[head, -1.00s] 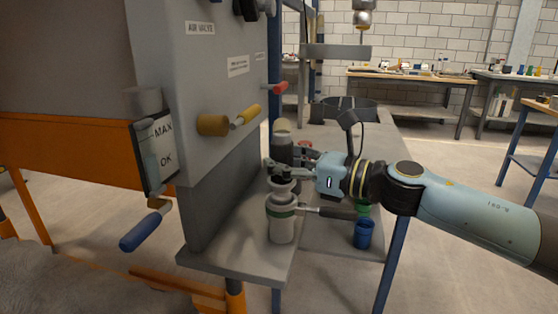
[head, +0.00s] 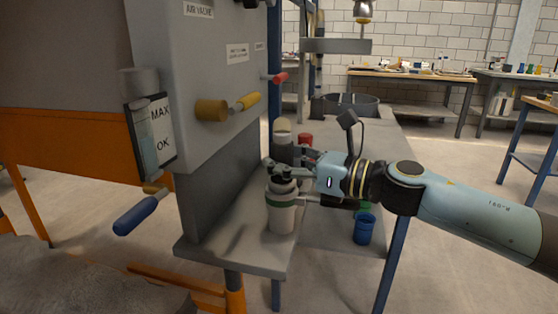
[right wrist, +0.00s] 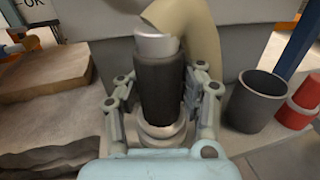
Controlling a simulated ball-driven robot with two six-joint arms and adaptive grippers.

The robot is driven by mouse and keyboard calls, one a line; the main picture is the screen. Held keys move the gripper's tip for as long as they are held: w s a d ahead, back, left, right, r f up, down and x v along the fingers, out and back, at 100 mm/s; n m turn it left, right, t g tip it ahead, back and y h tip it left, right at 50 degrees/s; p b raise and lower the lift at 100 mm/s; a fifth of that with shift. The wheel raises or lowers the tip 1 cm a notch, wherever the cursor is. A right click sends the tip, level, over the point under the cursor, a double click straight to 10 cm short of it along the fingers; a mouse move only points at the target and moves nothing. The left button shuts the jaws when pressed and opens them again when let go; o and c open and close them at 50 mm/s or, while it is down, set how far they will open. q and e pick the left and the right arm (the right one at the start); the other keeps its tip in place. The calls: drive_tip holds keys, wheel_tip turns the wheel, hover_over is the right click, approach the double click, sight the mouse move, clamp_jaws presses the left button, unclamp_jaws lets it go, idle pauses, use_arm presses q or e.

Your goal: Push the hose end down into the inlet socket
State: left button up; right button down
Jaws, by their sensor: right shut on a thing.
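The hose end is a dark grey cylinder (head: 283,153) with a silver collar and a tan hose bending off its top. In the right wrist view the hose end (right wrist: 160,88) stands upright between the two fingers. My right gripper (head: 285,170) is shut on it. The inlet socket (head: 282,217) is a pale upright cylinder with a dark green band on the bench, directly below the gripper. Its pale ring (right wrist: 160,132) shows around the foot of the hose end in the right wrist view. The fingers hide how deep the end sits. My left gripper is not in view.
A grey panel (head: 215,90) with yellow and red handles rises close to the left of the socket. A blue cup (head: 365,229) stands to the right on the bench. A dark cup (right wrist: 256,100) and red cups (right wrist: 300,103) stand beside the gripper.

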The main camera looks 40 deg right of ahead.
sight(279, 132)
drive_tip(key=shift+f+b, duration=0.3)
drive_tip(key=shift+f, duration=0.05)
drive_tip(key=c, duration=0.7)
unclamp_jaws()
wheel_tip(279, 132, up, 10)
idle(0.6)
